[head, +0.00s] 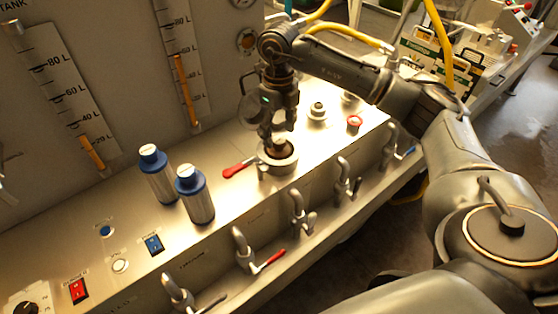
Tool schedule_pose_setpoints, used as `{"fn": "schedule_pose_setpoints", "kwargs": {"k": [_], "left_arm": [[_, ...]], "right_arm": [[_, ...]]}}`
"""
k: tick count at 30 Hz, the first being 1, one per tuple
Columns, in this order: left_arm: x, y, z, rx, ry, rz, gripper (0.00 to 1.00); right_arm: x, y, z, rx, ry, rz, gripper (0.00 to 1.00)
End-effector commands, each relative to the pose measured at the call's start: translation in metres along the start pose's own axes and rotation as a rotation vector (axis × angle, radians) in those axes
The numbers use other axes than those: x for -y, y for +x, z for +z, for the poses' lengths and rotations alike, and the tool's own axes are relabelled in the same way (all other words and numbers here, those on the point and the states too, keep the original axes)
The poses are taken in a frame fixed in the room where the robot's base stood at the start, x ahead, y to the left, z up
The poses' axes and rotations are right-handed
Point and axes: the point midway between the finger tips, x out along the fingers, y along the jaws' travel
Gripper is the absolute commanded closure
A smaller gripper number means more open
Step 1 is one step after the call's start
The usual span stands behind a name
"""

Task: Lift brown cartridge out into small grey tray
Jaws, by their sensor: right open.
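A round metal housing (279,164) stands on the steel counter, with a brown round part, apparently the cartridge (281,150), inside its open top. My right gripper (277,140) points down directly over the housing. Its jaws are open, with the fingertips at or just above the brown part; I cannot tell whether they touch it. The fingers hide some of the brown part. I cannot make out a small grey tray. My left gripper is out of view.
A red-handled lever (239,167) lies left of the housing. Two blue-capped bottles (196,196) stand further left. Several taps (301,213) line the counter's front edge. A red round part (354,122) sits to the right. Gauge panels (70,85) rise behind.

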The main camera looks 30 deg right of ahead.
Motion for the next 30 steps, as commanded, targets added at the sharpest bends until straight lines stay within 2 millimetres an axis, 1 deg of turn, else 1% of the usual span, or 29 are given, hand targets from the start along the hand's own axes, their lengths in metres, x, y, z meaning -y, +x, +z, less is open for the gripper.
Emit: {"fn": "schedule_pose_setpoints", "kwargs": {"k": [1,3,6,10,14,15,17,18,20,21,23,30], "left_arm": [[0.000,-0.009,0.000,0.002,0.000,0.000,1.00],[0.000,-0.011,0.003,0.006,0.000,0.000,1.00],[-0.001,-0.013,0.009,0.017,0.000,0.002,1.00],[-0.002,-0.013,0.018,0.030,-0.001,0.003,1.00],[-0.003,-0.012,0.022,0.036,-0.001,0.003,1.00],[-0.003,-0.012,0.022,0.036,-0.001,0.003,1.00],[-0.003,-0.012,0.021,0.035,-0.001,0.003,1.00],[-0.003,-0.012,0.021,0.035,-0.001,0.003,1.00],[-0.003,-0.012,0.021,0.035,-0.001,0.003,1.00],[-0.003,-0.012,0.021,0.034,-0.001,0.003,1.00],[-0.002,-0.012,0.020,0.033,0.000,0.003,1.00],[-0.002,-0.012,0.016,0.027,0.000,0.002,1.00]], "right_arm": [[0.000,0.004,-0.002,-0.006,0.000,0.001,0.38],[0.000,0.016,-0.001,-0.004,0.000,0.001,0.38],[0.000,0.025,-0.001,-0.002,0.000,0.001,0.38],[0.000,0.029,-0.001,0.000,-0.001,0.001,0.38],[0.000,0.029,-0.001,0.001,-0.001,0.001,0.38],[0.000,0.029,-0.001,0.000,-0.001,0.001,0.46],[0.000,0.029,-0.001,0.000,-0.001,0.001,0.59],[0.000,0.029,-0.001,0.000,-0.001,0.001,0.67],[0.000,0.029,-0.001,0.001,-0.001,0.001,0.79],[0.000,0.029,-0.001,0.001,-0.001,0.001,0.87],[0.000,0.029,-0.001,0.000,-0.001,0.001,0.99],[0.000,0.028,0.000,0.002,0.000,0.001,1.00]]}}
